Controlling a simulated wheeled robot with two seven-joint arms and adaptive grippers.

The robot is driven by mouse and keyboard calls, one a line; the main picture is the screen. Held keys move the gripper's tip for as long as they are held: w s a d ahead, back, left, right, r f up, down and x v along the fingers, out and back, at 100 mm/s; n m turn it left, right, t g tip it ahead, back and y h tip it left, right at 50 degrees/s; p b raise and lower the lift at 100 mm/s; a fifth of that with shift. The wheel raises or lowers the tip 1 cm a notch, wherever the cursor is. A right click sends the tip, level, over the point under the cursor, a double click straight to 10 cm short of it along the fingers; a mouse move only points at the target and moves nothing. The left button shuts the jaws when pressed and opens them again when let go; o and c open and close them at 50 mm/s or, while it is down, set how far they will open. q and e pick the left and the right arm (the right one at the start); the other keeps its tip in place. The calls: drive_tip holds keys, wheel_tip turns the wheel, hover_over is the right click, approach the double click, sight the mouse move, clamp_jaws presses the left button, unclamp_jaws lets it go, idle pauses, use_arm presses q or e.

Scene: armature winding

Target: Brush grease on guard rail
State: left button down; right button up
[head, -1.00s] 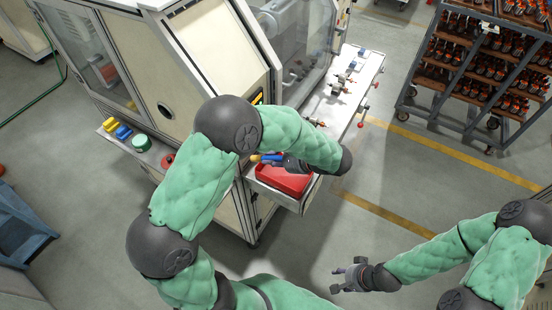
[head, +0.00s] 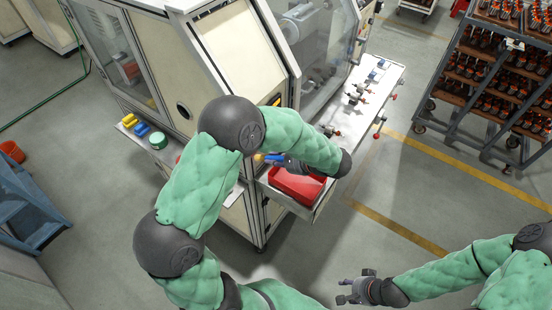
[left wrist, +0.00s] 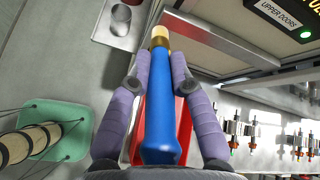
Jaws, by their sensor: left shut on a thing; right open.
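My left gripper (head: 284,162) is shut on a blue-handled brush (head: 272,157) with a yellowish tip, held just above the red tray. In the left wrist view the brush (left wrist: 161,100) lies between my left gripper's fingers (left wrist: 160,78), its pale tip (left wrist: 160,35) pointing away near a metal ledge (left wrist: 218,40). Whether the tip touches the ledge cannot be told. My right gripper (head: 352,291) is open and empty over the floor at the bottom. I cannot clearly single out the guard rail; my left arm covers part of the machine.
A green round container (head: 158,140) stands on the left ledge. A rack of parts (head: 490,90) is at upper right. The floor between is clear.

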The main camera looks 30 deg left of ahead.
use_arm(q)
drive_tip(key=shift+a, duration=0.75)
idle(0.4)
drive_tip(key=shift+w+b, duration=0.2)
drive_tip(key=shift+b, duration=0.1)
drive_tip(key=w+d+b, duration=0.1)
drive_tip(key=w+b, duration=0.2)
drive_tip(key=w, duration=1.6)
drive_tip(key=shift+w+d, duration=0.25)
drive_tip(key=shift+d, duration=0.05)
idle(1.3)
drive_tip(key=shift+w, duration=1.6)
drive_tip(key=s+b, duration=0.2)
drive_tip(key=s, duration=0.8)
drive_tip(key=shift+a+b, duration=0.3)
drive_tip(key=shift+a, duration=0.05)
